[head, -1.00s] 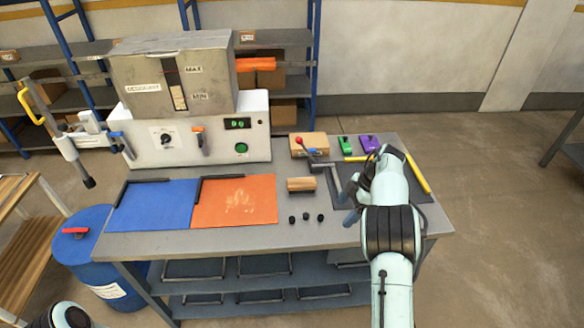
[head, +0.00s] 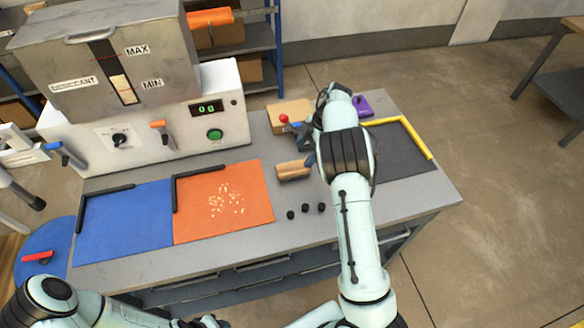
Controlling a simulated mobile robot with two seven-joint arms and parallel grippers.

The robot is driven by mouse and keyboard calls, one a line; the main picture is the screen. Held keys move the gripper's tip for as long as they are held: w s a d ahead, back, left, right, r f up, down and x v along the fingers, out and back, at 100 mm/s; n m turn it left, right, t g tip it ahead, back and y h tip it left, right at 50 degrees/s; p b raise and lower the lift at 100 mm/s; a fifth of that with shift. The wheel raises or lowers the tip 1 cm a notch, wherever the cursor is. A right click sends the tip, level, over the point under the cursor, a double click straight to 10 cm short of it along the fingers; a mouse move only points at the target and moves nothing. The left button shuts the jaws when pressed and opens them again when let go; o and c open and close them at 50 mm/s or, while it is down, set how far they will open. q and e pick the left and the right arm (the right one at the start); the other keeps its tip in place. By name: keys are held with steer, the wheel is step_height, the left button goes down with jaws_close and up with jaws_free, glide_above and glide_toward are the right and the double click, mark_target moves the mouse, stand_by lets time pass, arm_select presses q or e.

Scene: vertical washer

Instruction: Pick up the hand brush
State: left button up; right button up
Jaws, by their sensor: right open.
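The hand brush appears as a small light-wood block (head: 293,170) lying on the grey bench, just right of the orange mat. My right arm reaches over the bench from the bottom right. My right gripper (head: 311,150) is open, close to the right of the wooden block and slightly beyond it, partly hidden behind my own arm. No contact with the block shows.
The orange mat (head: 240,225) holds pale crumbs; a blue mat (head: 125,225) lies left of it. Several small black knobs (head: 305,208) lie in front of the block. A red-knobbed lever (head: 284,118) and a cardboard box (head: 285,108) stand behind. The metal washer unit (head: 150,135) fills the back left.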

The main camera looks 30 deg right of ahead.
mark_target(295, 166)
steer(key=x, duration=0.4)
steer(key=shift+w, duration=0.2)
steer(key=x, duration=0.4)
steer(key=shift+s+a, duration=0.25)
steer(key=shift+a, duration=0.25)
steer(key=shift+a+f, duration=0.1)
steer(key=shift+f, duration=0.3)
steer(key=c, duration=1.1)
